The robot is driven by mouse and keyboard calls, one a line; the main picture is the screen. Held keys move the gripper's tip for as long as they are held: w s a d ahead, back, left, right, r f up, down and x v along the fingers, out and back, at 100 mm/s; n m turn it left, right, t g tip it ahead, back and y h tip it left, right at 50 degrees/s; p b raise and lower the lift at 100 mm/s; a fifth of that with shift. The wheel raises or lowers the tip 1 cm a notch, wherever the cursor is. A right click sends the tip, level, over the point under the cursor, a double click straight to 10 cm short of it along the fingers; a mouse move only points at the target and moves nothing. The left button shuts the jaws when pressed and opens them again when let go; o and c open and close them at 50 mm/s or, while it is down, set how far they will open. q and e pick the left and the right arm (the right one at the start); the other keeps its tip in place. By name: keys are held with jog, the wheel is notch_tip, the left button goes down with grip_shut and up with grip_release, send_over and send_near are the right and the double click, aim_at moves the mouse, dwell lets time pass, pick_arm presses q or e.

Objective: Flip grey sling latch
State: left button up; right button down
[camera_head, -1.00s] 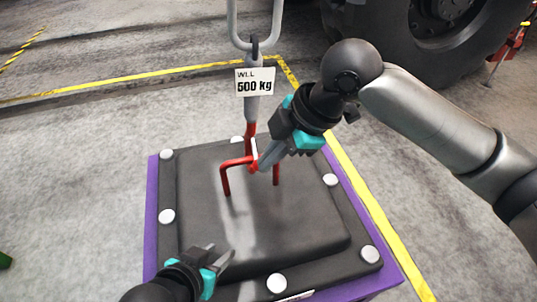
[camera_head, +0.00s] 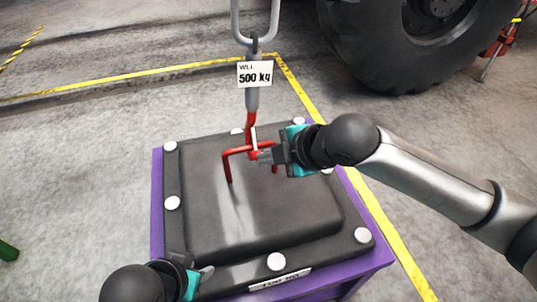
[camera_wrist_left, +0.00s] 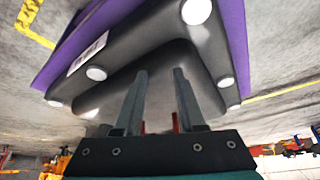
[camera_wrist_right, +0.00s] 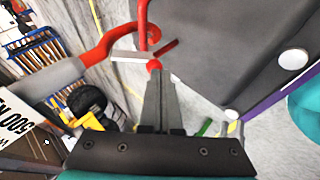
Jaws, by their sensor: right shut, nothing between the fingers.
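The grey sling (camera_head: 252,98) hangs with a "WLL 500 kg" tag and ends in a red hook (camera_head: 250,122) at the red handle of the black casting (camera_head: 262,205). The pale grey latch (camera_head: 254,138) is a short bar at the hook; it also shows in the right wrist view (camera_wrist_right: 128,56), just beyond my fingertips. My right gripper (camera_head: 263,156) is shut and empty, its tips close beside the hook and latch; I cannot tell whether they touch. My left gripper (camera_head: 207,277) is open and empty near the casting's front left edge; its spread fingers show in the left wrist view (camera_wrist_left: 158,88).
The casting sits on a purple base (camera_head: 157,200) with several white round studs around its rim. Yellow floor tape (camera_head: 380,230) runs along its right side. A large tyre (camera_head: 400,50) stands behind at the right.

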pick_arm(q)
jog(key=shift+s+a+f+g+p, duration=0.1)
jog(key=shift+a+f+g+p, duration=0.05)
jog(key=shift+f+g+p, duration=0.35)
jog(key=shift+f, duration=0.35)
pick_arm(e)
jog(key=f+t, duration=0.2)
jog(key=f+y, duration=0.1)
jog(key=shift+w+a+f+n+t, duration=0.25)
jog(key=shift+w+n+t, duration=0.05)
jog(key=shift+w+t, duration=0.1)
pick_arm(q)
jog(key=shift+f, duration=0.15)
pick_arm(e)
jog(key=shift+d, duration=0.1)
